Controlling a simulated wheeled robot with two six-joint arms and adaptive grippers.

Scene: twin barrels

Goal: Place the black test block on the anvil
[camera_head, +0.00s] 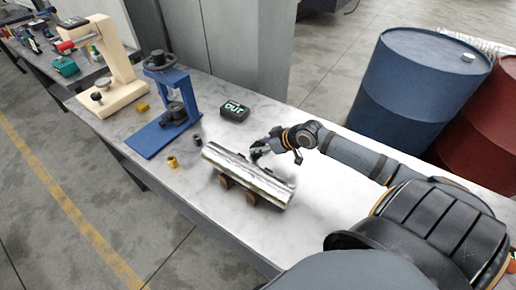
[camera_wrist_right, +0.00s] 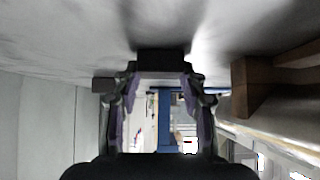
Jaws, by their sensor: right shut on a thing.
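My right gripper (camera_head: 257,152) is behind the silver half-pipe, close to the tabletop. In the right wrist view its two fingers (camera_wrist_right: 162,75) are closed on a dark block (camera_wrist_right: 163,62), which appears to be the black test block. In the head view the block is too small to tell from the dark fingers. The blue press (camera_head: 168,105) stands to the left of the gripper, with a dark piece low in its frame that may be the anvil (camera_head: 176,112). The press also shows between the fingers in the right wrist view (camera_wrist_right: 165,120). My left gripper is out of view.
The silver half-pipe (camera_head: 247,174) rests on brown blocks (camera_head: 226,183). A black display reading OUT (camera_head: 234,111) stands behind. Small brass (camera_head: 172,162) and dark (camera_head: 197,141) pieces lie near the press. A wooden stand (camera_head: 105,60) is farther left. Barrels (camera_head: 415,85) stand beyond the table.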

